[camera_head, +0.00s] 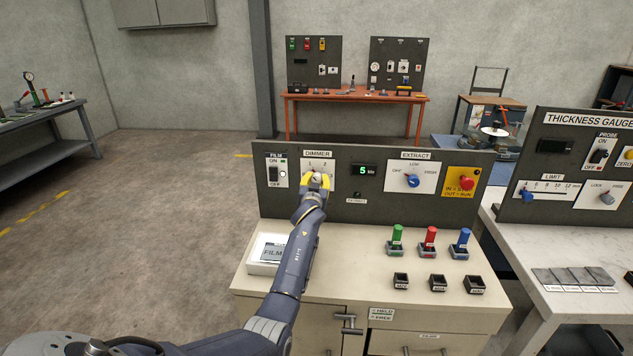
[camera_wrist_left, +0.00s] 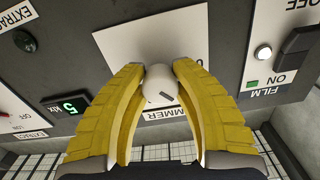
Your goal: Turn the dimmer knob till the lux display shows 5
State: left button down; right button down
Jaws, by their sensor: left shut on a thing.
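The dimmer panel (camera_head: 317,165) is on the upright dark board of the bench. My left gripper (camera_head: 316,183) is at that panel and largely hides the knob from the head view. In the left wrist view the pale round dimmer knob (camera_wrist_left: 161,82) sits between the yellow fingertips of my left gripper (camera_wrist_left: 160,75), which are shut on it. A dark mark shows on the knob's face. The lux display (camera_head: 365,170) just right of the panel shows a green 5; it also reads 5 in the left wrist view (camera_wrist_left: 70,105). My right gripper is not in view.
Left of the dimmer is the film switch (camera_head: 273,174); to the right are the blue extract knob (camera_head: 412,181) and a red push button (camera_head: 467,183). Green, red and blue handled pieces stand on the bench top (camera_head: 340,265). A thickness gauge panel (camera_head: 575,165) is at the right.

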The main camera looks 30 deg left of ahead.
pick_arm(q)
jog(key=shift+f, duration=0.1)
jog(key=shift+m, duration=0.8)
jog(key=c, duration=0.9)
grip_release()
jog(key=shift+c, duration=0.2)
jog(key=v, duration=1.2)
